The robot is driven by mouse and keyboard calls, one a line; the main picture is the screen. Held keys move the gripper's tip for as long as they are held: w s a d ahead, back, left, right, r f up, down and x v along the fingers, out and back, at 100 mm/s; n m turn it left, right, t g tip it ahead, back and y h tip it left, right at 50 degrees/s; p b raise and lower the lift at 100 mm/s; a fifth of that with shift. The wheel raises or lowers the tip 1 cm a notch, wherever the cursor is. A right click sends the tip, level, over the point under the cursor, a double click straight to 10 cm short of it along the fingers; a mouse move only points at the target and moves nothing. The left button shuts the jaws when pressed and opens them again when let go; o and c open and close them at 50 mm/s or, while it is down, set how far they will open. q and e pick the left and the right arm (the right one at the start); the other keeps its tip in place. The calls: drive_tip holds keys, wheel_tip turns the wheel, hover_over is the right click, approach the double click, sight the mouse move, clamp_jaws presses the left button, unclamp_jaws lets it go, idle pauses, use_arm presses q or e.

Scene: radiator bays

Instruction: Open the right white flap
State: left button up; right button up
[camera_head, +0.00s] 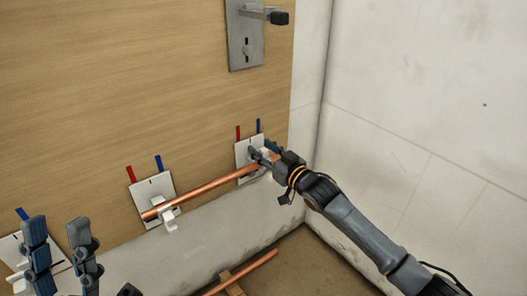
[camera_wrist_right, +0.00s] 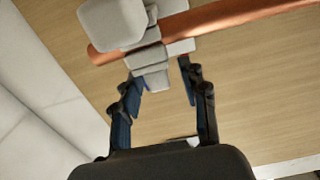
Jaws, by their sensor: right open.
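The right white plate (camera_head: 242,152) is on the wooden panel, with a red and a blue mark above it. Its white flap is mostly hidden behind my right gripper (camera_head: 264,152) in the head view. In the right wrist view, my right gripper (camera_wrist_right: 166,98) is open. A pale stepped part (camera_wrist_right: 150,68), apparently of the flap assembly, lies at and just beyond its fingertips; I cannot tell whether they touch. A copper pipe (camera_head: 205,190) runs across from the middle plate to the right one. My left gripper (camera_head: 60,240) is open and empty at the lower left.
The middle white plate (camera_head: 152,187) has a white hook (camera_head: 167,216) below the pipe. Another plate (camera_head: 12,248) is partly behind my left gripper. A door handle (camera_head: 262,14) is above. A second copper pipe (camera_head: 243,272) lies low down. A pale wall (camera_head: 420,90) stands at right.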

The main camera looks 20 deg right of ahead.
clamp_jaws()
